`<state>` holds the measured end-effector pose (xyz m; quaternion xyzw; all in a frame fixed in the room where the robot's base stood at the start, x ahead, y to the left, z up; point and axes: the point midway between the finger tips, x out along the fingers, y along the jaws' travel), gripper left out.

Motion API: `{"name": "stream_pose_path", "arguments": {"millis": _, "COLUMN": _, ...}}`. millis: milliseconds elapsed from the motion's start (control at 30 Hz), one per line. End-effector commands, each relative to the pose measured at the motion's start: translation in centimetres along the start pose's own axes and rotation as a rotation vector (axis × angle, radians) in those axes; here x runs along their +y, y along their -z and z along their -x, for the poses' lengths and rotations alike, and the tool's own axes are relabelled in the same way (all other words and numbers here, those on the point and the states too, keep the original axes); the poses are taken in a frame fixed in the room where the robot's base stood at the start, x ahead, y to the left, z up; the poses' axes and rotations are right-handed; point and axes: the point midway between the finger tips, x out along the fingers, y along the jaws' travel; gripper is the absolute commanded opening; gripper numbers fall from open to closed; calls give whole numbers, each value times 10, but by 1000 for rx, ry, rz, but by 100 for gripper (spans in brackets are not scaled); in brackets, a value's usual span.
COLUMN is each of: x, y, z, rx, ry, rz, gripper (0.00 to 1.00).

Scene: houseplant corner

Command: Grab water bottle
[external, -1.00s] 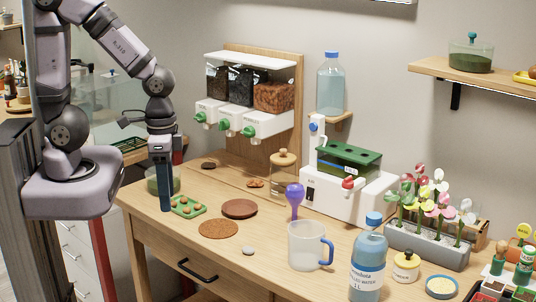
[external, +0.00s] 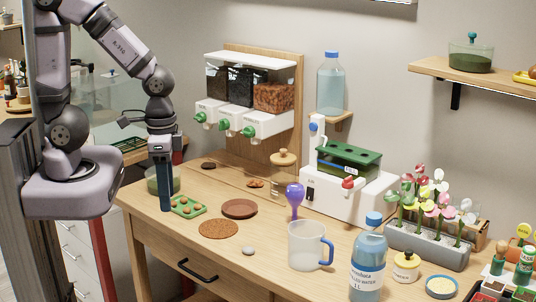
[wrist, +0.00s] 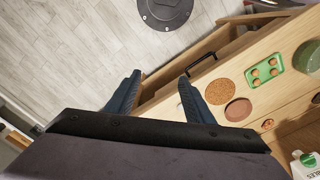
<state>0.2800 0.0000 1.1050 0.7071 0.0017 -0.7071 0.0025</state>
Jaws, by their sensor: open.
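A clear bottle (external: 368,268) with a blue cap and a water label stands upright at the table's front, right of the clear jug. A second blue-capped bottle (external: 331,85) of clear bluish liquid stands on a small wall shelf at the back. My gripper (external: 166,207) points down at the left end of the table, far left of both bottles. In the wrist view its two blue fingers (wrist: 158,78) are apart with nothing between them. Neither bottle can be made out in the wrist view.
A clear jug (external: 306,245) with a blue handle stands left of the labelled bottle. A green tray (external: 188,207), brown saucer (external: 239,208) and cork mat (external: 218,229) lie near my gripper. A flower planter (external: 428,246) and small jar (external: 406,268) stand to the bottle's right.

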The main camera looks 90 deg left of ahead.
Motion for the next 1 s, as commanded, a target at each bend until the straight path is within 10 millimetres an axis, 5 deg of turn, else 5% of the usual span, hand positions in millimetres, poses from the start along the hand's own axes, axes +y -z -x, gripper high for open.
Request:
{"name": "stream_pose_path", "arguments": {"millis": 367, "x": 0, "y": 0, "z": 0, "rx": 0, "ry": 0, "rz": 0, "gripper": 48}}
{"name": "stream_pose_path", "arguments": {"millis": 533, "x": 0, "y": 0, "z": 0, "rx": 0, "ry": 0, "rz": 0, "gripper": 84}}
{"name": "stream_pose_path", "arguments": {"millis": 867, "x": 0, "y": 2, "z": -2, "rx": 6, "ry": -1, "rz": -1, "gripper": 84}}
{"name": "stream_pose_path", "arguments": {"millis": 1000, "x": 6, "y": 22, "z": -18, "rx": 60, "ry": -9, "rz": -10, "gripper": 84}}
